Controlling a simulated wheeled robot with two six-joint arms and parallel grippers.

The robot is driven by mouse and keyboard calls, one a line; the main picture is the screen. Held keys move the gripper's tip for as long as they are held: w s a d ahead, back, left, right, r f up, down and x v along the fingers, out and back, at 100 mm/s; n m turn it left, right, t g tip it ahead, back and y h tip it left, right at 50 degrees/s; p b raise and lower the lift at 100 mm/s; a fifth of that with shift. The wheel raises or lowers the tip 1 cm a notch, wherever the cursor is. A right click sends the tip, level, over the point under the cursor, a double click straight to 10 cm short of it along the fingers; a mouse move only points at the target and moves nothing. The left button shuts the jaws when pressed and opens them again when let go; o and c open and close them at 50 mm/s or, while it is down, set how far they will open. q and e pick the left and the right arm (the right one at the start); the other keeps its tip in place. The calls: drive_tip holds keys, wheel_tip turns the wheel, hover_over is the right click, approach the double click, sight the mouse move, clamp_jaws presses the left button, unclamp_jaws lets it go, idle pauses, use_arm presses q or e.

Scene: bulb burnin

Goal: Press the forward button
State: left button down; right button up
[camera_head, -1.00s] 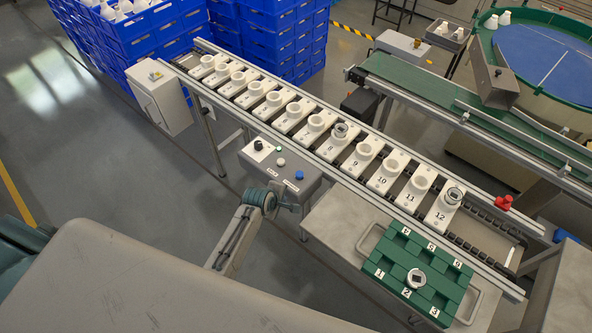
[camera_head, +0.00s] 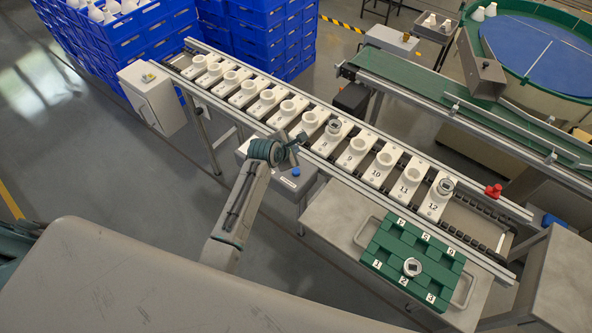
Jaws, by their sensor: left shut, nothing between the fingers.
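A grey control box (camera_head: 309,187) stands at the near side of the roller conveyor. A blue button (camera_head: 296,172) shows on its top; its small labels are too small to read. My left gripper (camera_head: 295,149) is shut and empty. In the picture it overlaps the upper part of the box, and it and its wrist hide the other controls there. I cannot tell whether its fingertips touch a button. My right gripper is not in view.
The conveyor carries a row of numbered white socket carriers (camera_head: 357,151), two with a round device in them. A green tray (camera_head: 385,245) with one round device sits on a table at the right. A white cabinet (camera_head: 155,98) and stacked blue crates (camera_head: 125,35) stand left and behind.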

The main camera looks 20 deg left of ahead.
use_arm(q)
drive_tip(key=b, duration=0.7)
hover_over(294, 173)
wheel_tip(294, 173, down, 6)
drive_tip(key=shift+f, duration=0.25)
drive_tip(key=shift+f+b, duration=0.65)
drive_tip(key=shift+f, duration=0.5)
idle(0.5)
drive_tip(key=shift+f, duration=0.15)
drive_tip(key=shift+f, duration=0.25)
